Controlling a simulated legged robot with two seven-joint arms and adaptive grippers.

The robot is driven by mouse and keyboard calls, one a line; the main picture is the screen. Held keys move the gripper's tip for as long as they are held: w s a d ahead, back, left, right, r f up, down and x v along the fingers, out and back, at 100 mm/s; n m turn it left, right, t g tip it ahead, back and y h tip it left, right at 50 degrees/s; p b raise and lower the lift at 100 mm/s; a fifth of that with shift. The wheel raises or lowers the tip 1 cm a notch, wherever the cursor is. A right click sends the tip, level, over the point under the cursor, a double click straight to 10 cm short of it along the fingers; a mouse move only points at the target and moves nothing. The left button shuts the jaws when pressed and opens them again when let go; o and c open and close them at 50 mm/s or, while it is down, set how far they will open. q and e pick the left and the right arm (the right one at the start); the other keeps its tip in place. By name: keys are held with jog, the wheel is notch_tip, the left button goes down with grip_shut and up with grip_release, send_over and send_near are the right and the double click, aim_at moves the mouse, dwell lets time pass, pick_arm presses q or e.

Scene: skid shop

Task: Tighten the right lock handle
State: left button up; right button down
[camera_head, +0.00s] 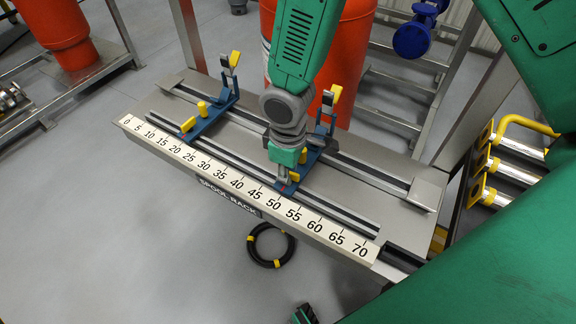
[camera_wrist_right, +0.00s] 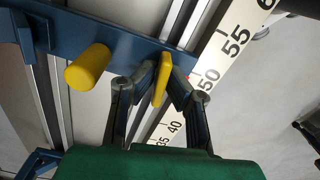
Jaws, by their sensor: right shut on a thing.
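The spool rack (camera_head: 228,196) carries two blue brackets on its rails. The right bracket (camera_head: 316,142) stands near the 50 mark. My right gripper (camera_head: 284,181) reaches down to its front end and hides most of the lock handle there in the head view. In the right wrist view, my right gripper (camera_wrist_right: 164,82) is shut on the flat yellow right lock handle (camera_wrist_right: 162,80), one finger on each side. A round yellow peg (camera_wrist_right: 88,68) stands beside it on the blue bracket (camera_wrist_right: 118,42). What seems to be my left gripper (camera_head: 303,314) shows only partly at the bottom edge.
The left bracket (camera_head: 214,112), with its own yellow handle (camera_head: 188,124), stands near the 20 mark. An orange cylinder (camera_head: 355,65) rises behind the rack. A black hose ring (camera_head: 270,245) lies on the open floor in front. Yellow-handled parts (camera_head: 516,150) are at the right.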

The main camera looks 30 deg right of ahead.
jog(key=shift+w+r+n+p, duration=0.2)
jog(key=shift+n+p, duration=0.1)
jog(key=shift+n, duration=0.4)
jog(key=shift+w, duration=0.1)
jog(key=shift+r+n+p, duration=0.1)
jog(key=shift+n+p, duration=0.6)
jog(key=shift+n, duration=0.3)
jog(key=shift+n+p, duration=0.4)
jog(key=shift+n, duration=0.5)
